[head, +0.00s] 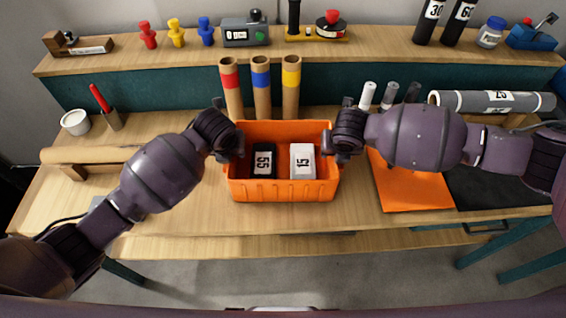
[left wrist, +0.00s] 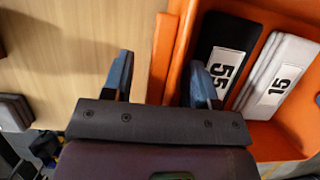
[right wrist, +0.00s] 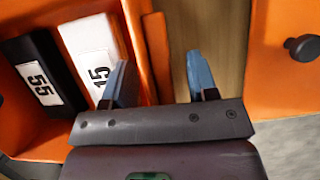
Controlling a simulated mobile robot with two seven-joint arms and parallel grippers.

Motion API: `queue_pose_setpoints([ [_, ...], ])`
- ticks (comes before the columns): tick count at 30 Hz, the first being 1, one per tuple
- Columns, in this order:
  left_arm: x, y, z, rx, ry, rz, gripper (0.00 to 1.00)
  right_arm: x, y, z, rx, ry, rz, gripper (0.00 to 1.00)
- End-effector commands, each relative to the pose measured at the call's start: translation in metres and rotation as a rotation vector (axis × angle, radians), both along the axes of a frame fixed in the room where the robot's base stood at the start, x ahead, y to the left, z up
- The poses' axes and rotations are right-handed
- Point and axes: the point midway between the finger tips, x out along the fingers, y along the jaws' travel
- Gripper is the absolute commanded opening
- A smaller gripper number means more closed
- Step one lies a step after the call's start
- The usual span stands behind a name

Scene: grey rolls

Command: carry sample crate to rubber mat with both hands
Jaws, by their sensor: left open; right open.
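The orange sample crate (head: 285,190) stands upright on the bench in the middle of the head view, holding a black block (head: 263,160) marked 55 and a white block (head: 302,160) marked 15. My left gripper (head: 232,150) is open at the crate's left side; in the left wrist view its fingers (left wrist: 160,80) straddle the orange side edge. My right gripper (head: 334,148) is open at the right side; its fingers (right wrist: 160,80) straddle that edge too. I cannot tell whether any finger touches. A black mat (head: 490,180), likely the rubber mat, lies at right, partly hidden by my right arm.
An orange sheet (head: 415,192) lies between crate and black mat. Three cardboard tubes (head: 262,90) stand behind the crate. A grey roll (head: 495,102) lies at the back right, a brown roll (head: 100,154) at left. Bare bench shows before the crate.

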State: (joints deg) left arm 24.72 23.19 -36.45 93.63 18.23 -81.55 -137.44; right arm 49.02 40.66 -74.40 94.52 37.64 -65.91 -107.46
Motion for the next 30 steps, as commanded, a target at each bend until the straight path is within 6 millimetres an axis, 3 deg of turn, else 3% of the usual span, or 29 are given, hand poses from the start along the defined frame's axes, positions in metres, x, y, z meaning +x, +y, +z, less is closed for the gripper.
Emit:
queue_pose_setpoints([
  [9,0.0005,-0.0002,-0.0011,0.000,0.000,0.000,0.53,0.0005,-0.0003,-0.0014,-0.001,0.000,0.000,0.53],
  [20,0.0004,-0.0001,-0.0009,0.000,0.000,0.000,0.00,0.0004,-0.0004,-0.0012,-0.001,0.000,0.000,0.00],
  [30,0.0009,-0.0003,0.0002,-0.001,-0.002,0.000,0.00,0.0010,-0.0002,-0.0001,0.000,-0.001,0.000,0.00],
])
